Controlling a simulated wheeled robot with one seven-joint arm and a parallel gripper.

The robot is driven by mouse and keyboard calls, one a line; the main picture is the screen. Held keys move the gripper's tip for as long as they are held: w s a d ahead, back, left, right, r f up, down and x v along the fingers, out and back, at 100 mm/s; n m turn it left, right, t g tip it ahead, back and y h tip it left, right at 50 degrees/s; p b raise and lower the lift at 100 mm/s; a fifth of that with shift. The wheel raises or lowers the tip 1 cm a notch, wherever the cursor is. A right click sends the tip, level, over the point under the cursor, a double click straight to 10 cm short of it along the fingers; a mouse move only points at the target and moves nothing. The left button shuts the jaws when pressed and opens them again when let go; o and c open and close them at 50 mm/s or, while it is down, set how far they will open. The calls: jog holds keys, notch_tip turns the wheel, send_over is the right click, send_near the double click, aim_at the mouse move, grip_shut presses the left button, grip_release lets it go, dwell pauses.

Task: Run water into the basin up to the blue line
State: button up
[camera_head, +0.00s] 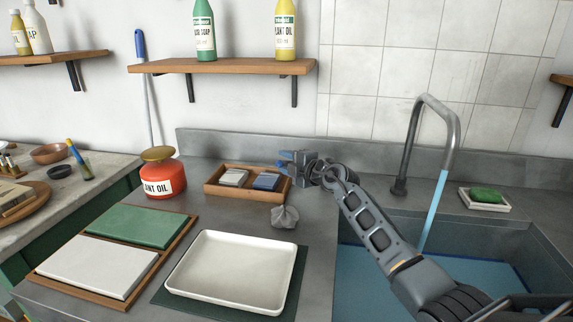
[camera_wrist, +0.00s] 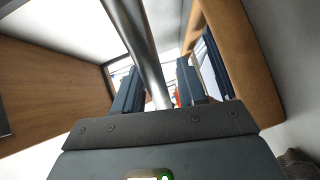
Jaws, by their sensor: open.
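A grey tap (camera_head: 408,150) stands behind the sink basin (camera_head: 365,230), and a blue stream of water (camera_head: 433,205) runs from its spout into it. Blue water (camera_head: 365,285) covers the basin floor. A darker blue edge shows by the water at the right; I cannot tell whether it is the line. My arm hides part of the basin. My gripper (camera_head: 283,164) is away to the left of the tap, above the counter by a wooden tray. Its fingers (camera_wrist: 160,82) are apart in the wrist view. A grey metal rod (camera_wrist: 135,35) crosses the space between them there; I cannot tell its distance.
The wooden tray (camera_head: 210,188) holds two blocks. A red oil can (camera_head: 165,178), a crumpled grey cloth (camera_head: 285,217) and a white tray (camera_head: 235,268) are on the counter. A green soap (camera_head: 486,195) lies in a dish at the right. Shelves (camera_head: 225,67) hang above.

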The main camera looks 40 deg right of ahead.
jog(key=shift+c, duration=0.4)
grip_shut()
jog(key=shift+s, duration=0.15)
jog(key=shift+s+a+n+y+p, duration=0.3)
jog(key=shift+s+n+y, duration=0.15)
jog(key=shift+y, duration=0.15)
jog(key=shift+s+a+n+y+p, duration=0.15)
jog(key=shift+s+n+y+p, duration=0.1)
jog(key=shift+s+n+y, duration=0.3)
jog(key=s+n+g+y, duration=0.1)
jog(key=s+y, duration=0.1)
jog(key=s+a+n+y, duration=0.1)
jog(key=s+n+y, duration=0.1)
jog(key=y, duration=0.1)
jog(key=shift+n+g, duration=0.3)
jog(key=shift+g, duration=0.1)
jog(key=shift+s+n+g+y+b, duration=0.35)
jog(key=shift+s+n+g+y, duration=0.75)
jog(key=shift+s+n+y, duration=0.45)
